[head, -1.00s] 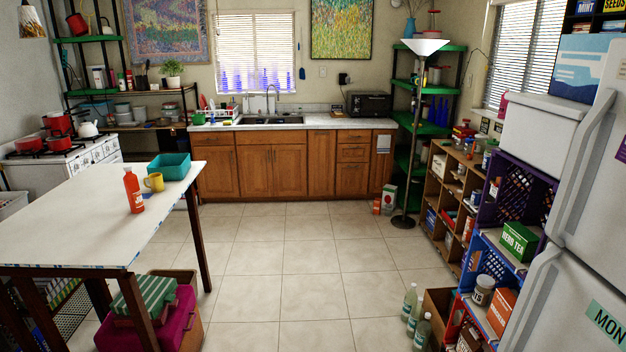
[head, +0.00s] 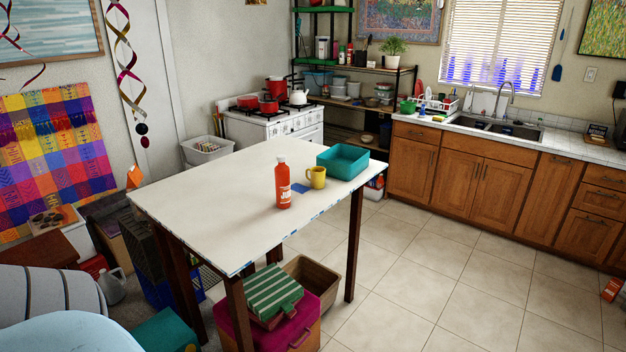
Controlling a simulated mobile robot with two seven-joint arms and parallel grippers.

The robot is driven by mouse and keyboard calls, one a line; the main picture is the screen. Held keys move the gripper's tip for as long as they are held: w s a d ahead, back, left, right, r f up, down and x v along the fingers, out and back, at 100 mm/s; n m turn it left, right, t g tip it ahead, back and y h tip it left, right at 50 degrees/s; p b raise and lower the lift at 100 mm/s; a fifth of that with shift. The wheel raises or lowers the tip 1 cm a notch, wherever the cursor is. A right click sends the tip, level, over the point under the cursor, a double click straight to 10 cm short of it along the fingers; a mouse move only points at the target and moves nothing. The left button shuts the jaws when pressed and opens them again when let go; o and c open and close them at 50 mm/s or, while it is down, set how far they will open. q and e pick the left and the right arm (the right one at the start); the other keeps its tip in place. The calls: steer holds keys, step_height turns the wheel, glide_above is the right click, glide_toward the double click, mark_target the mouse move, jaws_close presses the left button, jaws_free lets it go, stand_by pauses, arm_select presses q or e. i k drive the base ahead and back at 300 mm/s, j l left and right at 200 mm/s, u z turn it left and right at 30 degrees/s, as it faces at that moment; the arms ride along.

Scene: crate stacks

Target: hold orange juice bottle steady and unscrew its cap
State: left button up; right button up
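The orange juice bottle (head: 283,184) stands upright on the white table (head: 215,192), close to the table's right side. It is orange-red with a white label, and its cap (head: 281,160) is on at the top. A yellow mug (head: 317,178) stands just right of the bottle, and a teal tray (head: 343,161) lies behind the mug at the far right corner. Neither of my grippers shows in the head view.
Under the table are a magenta case with a green striped box (head: 270,293) on top and a wooden crate (head: 317,283). Open tiled floor (head: 425,275) lies right of the table. Cluttered boxes and a chair back stand at the left. Most of the tabletop is bare.

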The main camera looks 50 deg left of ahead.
mark_target(283, 179)
steer(key=i+u, duration=0.4)
steer(key=i+l+u, duration=0.1)
steer(key=i+u, duration=0.25)
steer(key=i+l+u, duration=0.25)
steer(key=i+u, duration=0.15)
steer(key=i, duration=0.05)
